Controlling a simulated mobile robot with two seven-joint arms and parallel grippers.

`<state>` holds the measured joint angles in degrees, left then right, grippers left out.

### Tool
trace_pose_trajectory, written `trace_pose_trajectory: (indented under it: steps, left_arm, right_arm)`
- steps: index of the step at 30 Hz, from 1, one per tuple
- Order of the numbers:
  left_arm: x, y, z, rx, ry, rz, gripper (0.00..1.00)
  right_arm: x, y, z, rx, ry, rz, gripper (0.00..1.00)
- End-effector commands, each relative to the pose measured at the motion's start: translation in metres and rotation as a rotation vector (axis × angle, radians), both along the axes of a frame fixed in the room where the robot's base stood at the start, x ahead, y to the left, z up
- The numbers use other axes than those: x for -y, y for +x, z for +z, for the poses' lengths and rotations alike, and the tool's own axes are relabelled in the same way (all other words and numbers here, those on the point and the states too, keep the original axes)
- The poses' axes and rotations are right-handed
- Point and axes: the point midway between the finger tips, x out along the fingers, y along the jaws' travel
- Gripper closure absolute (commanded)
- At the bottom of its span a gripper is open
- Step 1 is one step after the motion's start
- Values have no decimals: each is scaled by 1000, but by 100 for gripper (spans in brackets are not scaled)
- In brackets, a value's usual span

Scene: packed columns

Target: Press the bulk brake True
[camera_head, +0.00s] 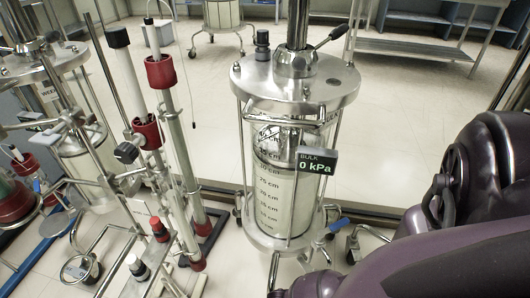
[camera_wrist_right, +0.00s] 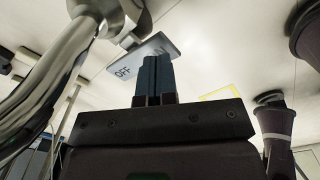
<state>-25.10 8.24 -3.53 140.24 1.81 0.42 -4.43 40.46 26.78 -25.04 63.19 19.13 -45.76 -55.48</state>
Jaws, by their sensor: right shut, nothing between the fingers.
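The bulk column (camera_head: 270,185) is a clear cylinder with a centimetre scale, between metal end plates. A small dark display (camera_head: 317,162) on its right side reads "BULK 0 kPa". A lever with a black knob (camera_head: 338,32) sits on the column's top, beside the metal rod. No part is marked as a brake in the head view. In the right wrist view my right gripper (camera_wrist_right: 155,62) is shut and empty. A grey plate (camera_wrist_right: 138,62) lettered "OFF" is just beyond and beside its fingertips; I cannot tell whether they touch. My left gripper is out of view.
Tall tubes with red collars (camera_head: 160,72) and other metal stands crowd the left. A blue-handled valve (camera_head: 339,224) is at the column's base. A curved metal part (camera_wrist_right: 45,95) lies left of my right gripper. Open floor lies behind the column.

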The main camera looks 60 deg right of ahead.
Motion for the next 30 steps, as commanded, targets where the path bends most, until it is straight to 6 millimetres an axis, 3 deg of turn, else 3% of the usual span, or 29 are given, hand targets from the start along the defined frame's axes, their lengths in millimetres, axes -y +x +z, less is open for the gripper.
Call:
trace_pose_trajectory:
  steps: [30]
  left_arm:
    - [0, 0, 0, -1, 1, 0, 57]
  right_arm:
    - [0, 0, -17, 0, 1, 0, 100]
